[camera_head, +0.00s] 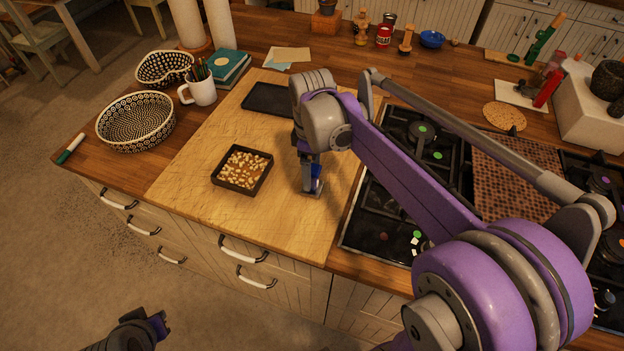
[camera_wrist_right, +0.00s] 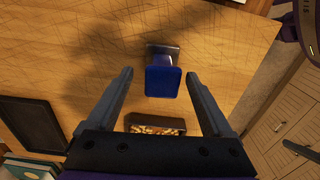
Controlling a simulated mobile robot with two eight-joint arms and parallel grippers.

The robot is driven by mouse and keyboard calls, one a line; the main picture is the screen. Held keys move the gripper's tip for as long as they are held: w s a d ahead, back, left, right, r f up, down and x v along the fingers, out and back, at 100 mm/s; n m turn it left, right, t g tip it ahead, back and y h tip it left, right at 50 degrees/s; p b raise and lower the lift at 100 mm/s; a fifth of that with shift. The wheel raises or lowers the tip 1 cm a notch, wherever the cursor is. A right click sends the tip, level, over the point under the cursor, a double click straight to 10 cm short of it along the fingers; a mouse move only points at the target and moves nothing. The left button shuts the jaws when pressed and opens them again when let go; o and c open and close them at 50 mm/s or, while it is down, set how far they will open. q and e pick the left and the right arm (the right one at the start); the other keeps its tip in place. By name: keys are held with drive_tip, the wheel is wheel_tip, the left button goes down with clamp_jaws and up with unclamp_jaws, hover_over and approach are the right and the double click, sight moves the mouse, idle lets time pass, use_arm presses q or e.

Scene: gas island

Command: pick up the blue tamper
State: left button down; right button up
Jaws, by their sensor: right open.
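The blue tamper (camera_head: 317,184) stands on the wooden board, right of the small dark tray, partly hidden by my right gripper in the head view. In the right wrist view the tamper (camera_wrist_right: 163,82) shows its blue squarish handle toward the camera, with a grey metal base beyond it. My right gripper (camera_head: 309,172) is directly over the tamper. In the wrist view its two fingers (camera_wrist_right: 158,76) are spread, one on each side of the handle, with gaps on both sides. My left gripper (camera_head: 158,325) is at the bottom left over the floor, its jaws unclear.
A small dark tray of pale bits (camera_head: 214,180) sits on the board (camera_head: 195,160). A flat black tray (camera_head: 262,100) lies behind. The gas hob (camera_head: 372,215) is to the right. A mug (camera_head: 203,92) and a patterned basket (camera_head: 137,122) stand left. The board's front is clear.

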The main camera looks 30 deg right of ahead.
drive_tip(key=shift+s+f, duration=0.15)
drive_tip(key=shift+f, duration=1.75)
clamp_jaws()
